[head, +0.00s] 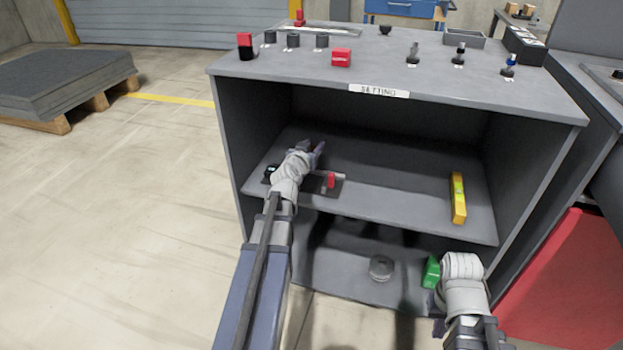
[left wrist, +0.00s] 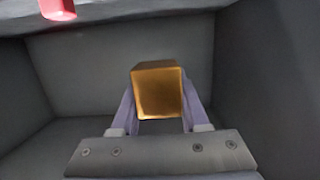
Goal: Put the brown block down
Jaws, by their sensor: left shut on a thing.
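The brown block (left wrist: 157,92) sits between the two fingers of my left gripper (left wrist: 158,110) in the left wrist view, with a finger against each side. In the head view my left gripper (head: 316,150) reaches into the open cabinet, over the left part of the upper shelf (head: 390,190). The block is mostly hidden there by my gripper and wrist. I cannot tell whether it touches the shelf. My right gripper (head: 438,325) is low at the cabinet's lower right, and its fingers are mostly hidden.
On the upper shelf, a red piece (head: 331,180) on a dark plate is close to my left wrist, and a yellow level (head: 458,198) lies at right. Below are a grey round part (head: 381,268) and a green block (head: 431,272). The shelf's middle is clear.

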